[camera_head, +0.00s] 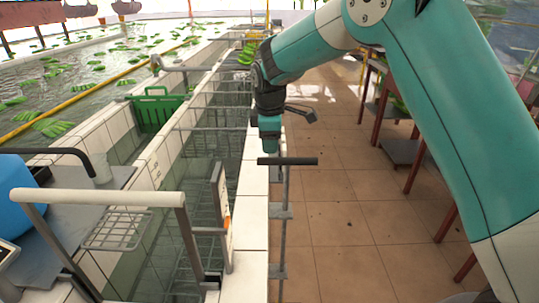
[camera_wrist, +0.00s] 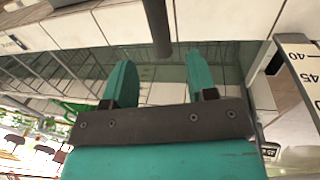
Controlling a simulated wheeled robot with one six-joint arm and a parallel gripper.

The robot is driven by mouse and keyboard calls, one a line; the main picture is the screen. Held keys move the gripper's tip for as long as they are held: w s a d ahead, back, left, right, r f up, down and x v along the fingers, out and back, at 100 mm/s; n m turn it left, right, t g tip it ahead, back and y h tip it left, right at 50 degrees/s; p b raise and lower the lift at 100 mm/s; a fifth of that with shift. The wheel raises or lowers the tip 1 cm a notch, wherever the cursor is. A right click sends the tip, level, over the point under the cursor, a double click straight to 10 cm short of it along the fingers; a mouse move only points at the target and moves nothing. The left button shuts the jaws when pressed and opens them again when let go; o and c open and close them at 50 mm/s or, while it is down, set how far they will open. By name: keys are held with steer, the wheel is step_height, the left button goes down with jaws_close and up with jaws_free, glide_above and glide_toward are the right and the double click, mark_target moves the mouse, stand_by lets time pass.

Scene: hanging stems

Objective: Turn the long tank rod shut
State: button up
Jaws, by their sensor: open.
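The long tank rod (camera_head: 284,240) stands along the outer side of the white tank wall in the head view, passing through grey brackets. Its dark crossbar handle (camera_head: 300,161) lies level, pointing left to right. My teal gripper (camera_head: 269,146) points down just above and at the left part of the handle. In the wrist view, my gripper (camera_wrist: 160,64) is open, with its two teal fingers apart. The dark handle (camera_wrist: 158,25) comes in from the top and ends in line with the gap between the fingertips. I cannot tell whether the fingers touch it.
White-tiled tank walls (camera_head: 255,240) run away on the left, with water and green fruit beyond. A green crate (camera_head: 157,110) sits at the tank. A scale board (camera_head: 222,215) and a pale rail (camera_head: 100,198) stand nearer. The tiled floor (camera_head: 350,225) right of the rod is clear.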

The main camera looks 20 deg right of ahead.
mark_target(270, 158)
steer(key=f, duration=0.2)
steer(key=w+f+p, duration=0.1)
steer(key=f, duration=0.4)
steer(key=shift+w+d, duration=0.15)
steer(key=shift+d, duration=0.05)
jaws_close()
